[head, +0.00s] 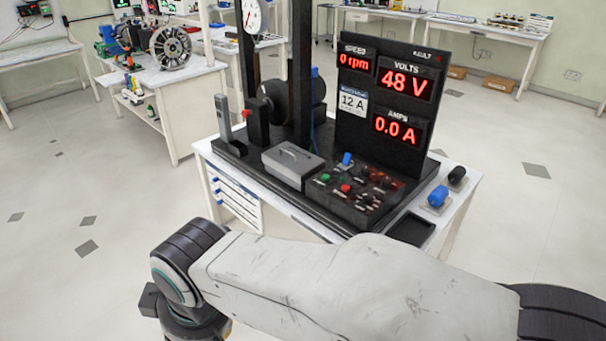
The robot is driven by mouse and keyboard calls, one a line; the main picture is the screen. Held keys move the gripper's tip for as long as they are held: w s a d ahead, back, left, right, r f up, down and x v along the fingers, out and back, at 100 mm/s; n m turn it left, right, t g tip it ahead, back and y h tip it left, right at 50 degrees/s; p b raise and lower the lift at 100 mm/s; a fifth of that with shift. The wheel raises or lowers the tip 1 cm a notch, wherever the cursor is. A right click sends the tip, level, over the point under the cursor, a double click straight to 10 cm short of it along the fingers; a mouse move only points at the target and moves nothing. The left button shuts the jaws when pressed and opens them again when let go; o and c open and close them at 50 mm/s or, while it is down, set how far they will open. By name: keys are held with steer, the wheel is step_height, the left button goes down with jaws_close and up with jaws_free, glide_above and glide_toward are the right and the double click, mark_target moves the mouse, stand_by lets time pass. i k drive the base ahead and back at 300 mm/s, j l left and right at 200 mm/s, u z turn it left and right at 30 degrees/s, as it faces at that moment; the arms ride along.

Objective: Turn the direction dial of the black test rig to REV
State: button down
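The black test rig (398,123) stands on a white table, with a dark display panel at its right. The panel reads SPEED 0 rpm, VOLTS 48 V and AMPS 0.0 A. A sloped control panel (335,201) in front of it carries green and red buttons, a blue part (346,159) and several small dark knobs. Which knob is the direction dial, and where it points, is too small to tell. My gripper is not in view.
A grey box (293,165) sits left of the controls. A black tray (411,228) lies at the table's front right, near a blue object (437,198) and a black knob-like object (457,176). Other workbenches stand behind. Floor at left is clear.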

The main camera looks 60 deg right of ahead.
mark_target(386, 183)
steer(key=z, duration=2.25)
